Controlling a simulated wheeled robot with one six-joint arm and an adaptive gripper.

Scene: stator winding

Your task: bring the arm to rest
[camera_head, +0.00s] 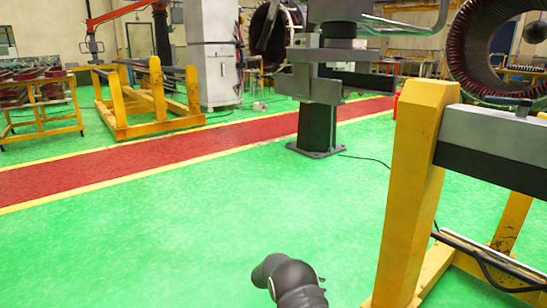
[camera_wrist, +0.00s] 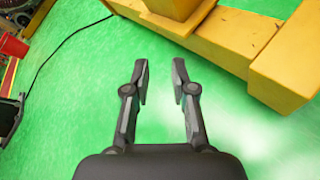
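My gripper (camera_wrist: 160,82) shows in the wrist view with its two dark fingers apart and nothing between them. It is above the green floor (camera_wrist: 85,90), with the yellow stand (camera_wrist: 230,42) just beyond the fingertips at the upper right. In the head view a dark, rounded part of my arm (camera_head: 288,278) shows at the bottom centre, left of the yellow stand (camera_head: 412,190). The gripper's fingers do not show in the head view.
A large stator ring (camera_head: 470,60) stands behind the yellow stand. A dark machine on a post (camera_head: 318,125) stands at the back centre. A red walkway (camera_head: 170,155) crosses the floor. A yellow frame (camera_head: 150,100) and a parts cart (camera_head: 40,105) are at the left. The green floor at centre left is clear.

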